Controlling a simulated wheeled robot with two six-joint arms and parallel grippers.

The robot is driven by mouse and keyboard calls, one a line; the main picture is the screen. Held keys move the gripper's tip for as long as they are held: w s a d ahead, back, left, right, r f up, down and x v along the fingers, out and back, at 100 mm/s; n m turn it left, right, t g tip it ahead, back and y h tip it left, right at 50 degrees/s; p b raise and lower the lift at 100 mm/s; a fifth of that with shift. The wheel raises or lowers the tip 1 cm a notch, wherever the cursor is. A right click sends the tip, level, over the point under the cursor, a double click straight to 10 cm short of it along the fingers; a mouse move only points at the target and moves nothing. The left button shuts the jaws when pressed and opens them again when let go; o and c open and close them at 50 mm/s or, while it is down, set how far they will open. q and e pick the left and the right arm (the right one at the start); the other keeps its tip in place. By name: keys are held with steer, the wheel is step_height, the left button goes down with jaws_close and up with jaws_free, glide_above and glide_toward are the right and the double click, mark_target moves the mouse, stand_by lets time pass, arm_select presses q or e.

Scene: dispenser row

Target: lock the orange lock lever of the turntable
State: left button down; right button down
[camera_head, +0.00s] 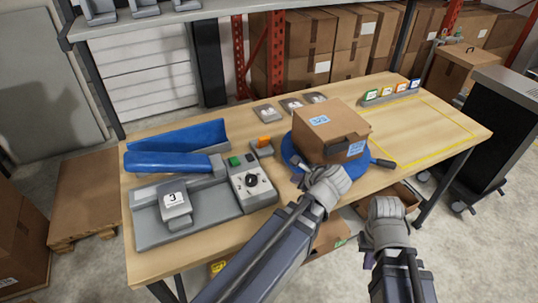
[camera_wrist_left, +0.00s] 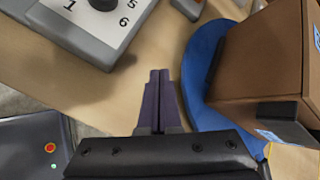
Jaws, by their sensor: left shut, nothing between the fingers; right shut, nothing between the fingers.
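The blue turntable (camera_head: 290,152) carries a cardboard box (camera_head: 325,125); its edge and the box (camera_wrist_left: 265,60) also show in the left wrist view. An orange piece (camera_head: 264,141), which looks like the lock lever, sits on a small grey block (camera_head: 262,151) just left of the turntable. My right gripper (camera_head: 372,235) is shut and empty, beyond the table's front edge.
A grey unit with a black dial (camera_head: 252,181) and a green button stands left of my left gripper. Blue trough pieces (camera_head: 175,162) lie further left. A dark handle (camera_head: 383,163) sticks out right of the turntable. The yellow-outlined area (camera_head: 425,130) is clear.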

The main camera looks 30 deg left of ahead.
arm_select(q)
steer(key=w+a+m+b, duration=0.1)
steer(key=m, duration=0.1)
steer(key=w+a+m+t+y+b, duration=0.1)
steer(key=a+m, duration=0.1)
steer(key=w+a+m+t+y+b, duration=0.1)
steer(key=w+a+m, duration=0.1)
steer(key=shift+r+m, duration=0.2)
steer(key=shift+m, duration=0.2)
steer(key=shift+w+a+r+m+t+y+b, duration=0.25)
steer(key=shift+a+r+m+t+y+b, duration=0.15)
steer(key=shift+m, duration=0.3)
steer(key=shift+f, duration=0.1)
steer(key=b, duration=0.5)
glide_toward(265, 142)
steer(key=f, duration=0.2)
steer(key=w+a+f, duration=0.1)
steer(key=f, duration=0.1)
steer(key=shift+w+a+r+p, duration=0.6)
steer(key=shift+w+a+p, duration=0.1)
steer(key=shift+a+p, duration=0.2)
steer(key=shift+w+a+r, duration=0.25)
steer(key=shift+w+a, duration=0.2)
steer(key=shift+a, duration=0.2)
